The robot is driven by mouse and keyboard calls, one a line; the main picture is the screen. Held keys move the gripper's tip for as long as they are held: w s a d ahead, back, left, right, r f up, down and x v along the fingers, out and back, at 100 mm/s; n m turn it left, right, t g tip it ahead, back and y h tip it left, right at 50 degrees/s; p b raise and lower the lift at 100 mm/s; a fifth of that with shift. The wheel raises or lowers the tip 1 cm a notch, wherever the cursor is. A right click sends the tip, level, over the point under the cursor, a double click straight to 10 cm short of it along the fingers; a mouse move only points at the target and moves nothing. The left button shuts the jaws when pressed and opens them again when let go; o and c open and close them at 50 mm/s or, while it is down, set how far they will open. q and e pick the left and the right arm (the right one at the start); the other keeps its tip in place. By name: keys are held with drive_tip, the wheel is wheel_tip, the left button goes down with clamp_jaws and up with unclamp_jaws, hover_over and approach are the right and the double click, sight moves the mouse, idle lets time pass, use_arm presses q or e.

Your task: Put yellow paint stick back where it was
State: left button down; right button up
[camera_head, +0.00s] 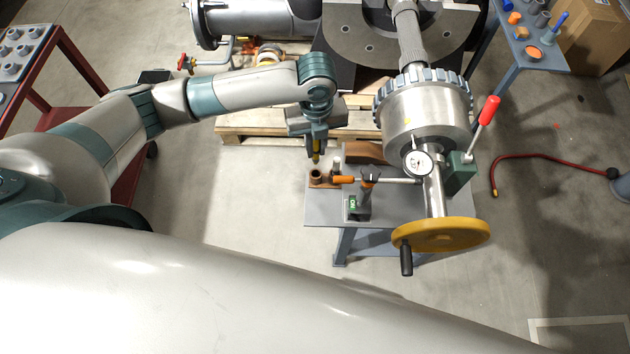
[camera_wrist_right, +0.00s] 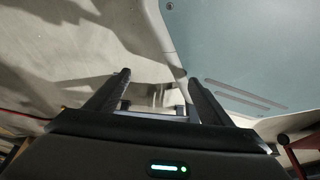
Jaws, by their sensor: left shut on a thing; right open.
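The yellow paint stick (camera_head: 316,156) points down from my left gripper (camera_head: 315,145), which is shut on it. Its upper part is hidden by the gripper. The stick's lower end is above a small brown cup-like holder (camera_head: 317,176) at the left end of the grey work table (camera_head: 325,215); a small gap seems to show between them. In the right wrist view, my right gripper (camera_wrist_right: 157,90) is open, with nothing between its fingers. The right gripper does not show in the head view.
An orange-handled tool (camera_head: 345,180) lies across a small stand beside the holder. A dial gauge (camera_head: 418,163), a steel casing (camera_head: 425,120), a yellow handwheel (camera_head: 440,234) and a red-handled lever (camera_head: 488,112) crowd the right. Open floor lies left of the table.

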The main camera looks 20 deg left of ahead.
sight(316, 160)
use_arm(q)
drive_tip(key=shift+f, duration=0.1)
wheel_tip(316, 160, down, 5)
drive_tip(key=shift+f+p, duration=0.1)
drive_tip(key=shift+p, duration=0.3)
drive_tip(key=shift+f, duration=0.45)
use_arm(e)
drive_tip(key=s, duration=0.2)
drive_tip(key=s+d, duration=0.1)
drive_tip(key=shift+s+f+g, duration=0.1)
drive_tip(key=shift+f+g, duration=0.2)
drive_tip(key=shift+g, duration=0.1)
